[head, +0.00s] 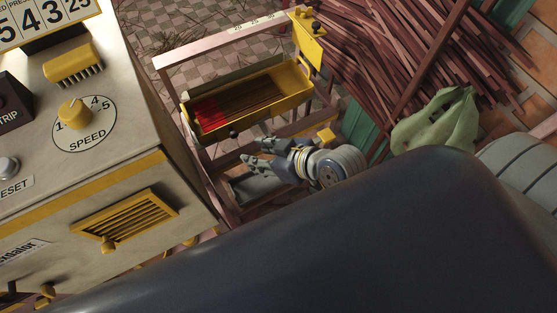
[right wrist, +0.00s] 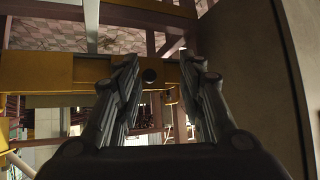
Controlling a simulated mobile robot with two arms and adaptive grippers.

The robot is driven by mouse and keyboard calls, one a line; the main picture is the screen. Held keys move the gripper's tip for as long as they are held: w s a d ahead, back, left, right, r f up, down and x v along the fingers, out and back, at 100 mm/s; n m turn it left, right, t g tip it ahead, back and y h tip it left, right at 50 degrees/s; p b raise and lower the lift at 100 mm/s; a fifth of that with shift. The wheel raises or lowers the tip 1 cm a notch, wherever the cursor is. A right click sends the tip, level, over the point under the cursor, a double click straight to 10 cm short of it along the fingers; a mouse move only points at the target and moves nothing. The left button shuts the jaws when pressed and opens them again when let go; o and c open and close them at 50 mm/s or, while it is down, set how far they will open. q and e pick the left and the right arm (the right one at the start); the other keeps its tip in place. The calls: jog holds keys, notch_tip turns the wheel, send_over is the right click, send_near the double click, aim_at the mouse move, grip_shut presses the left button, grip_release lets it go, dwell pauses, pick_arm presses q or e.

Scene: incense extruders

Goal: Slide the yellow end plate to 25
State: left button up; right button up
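The yellow end plate (head: 309,42) is at the right end of the pale rail (head: 222,42) at the top of the head view. It has dark knobs on it. The rail carries small numbers, too small to read surely. My right gripper (head: 251,152) is open and empty, below and in front of the yellow tray, well apart from the end plate. In the right wrist view its two fingers (right wrist: 158,64) are spread, with a dark round knob (right wrist: 149,75) on a yellow face showing between them. I cannot tell how far off that knob is. My left gripper is not in view.
A cream machine (head: 120,135) with a speed dial stands at left. Brown sticks (head: 385,50) and a green sack (head: 440,122) lie at right.

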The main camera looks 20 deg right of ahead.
jog(key=s+d+f+m+g+h, duration=0.1)
jog(key=s+d+f+g, duration=0.1)
jog(key=s+d+f, duration=0.1)
jog(key=shift+s+f+h, duration=0.3)
jog(key=shift+f+h, duration=0.1)
jog(key=shift+f, duration=0.05)
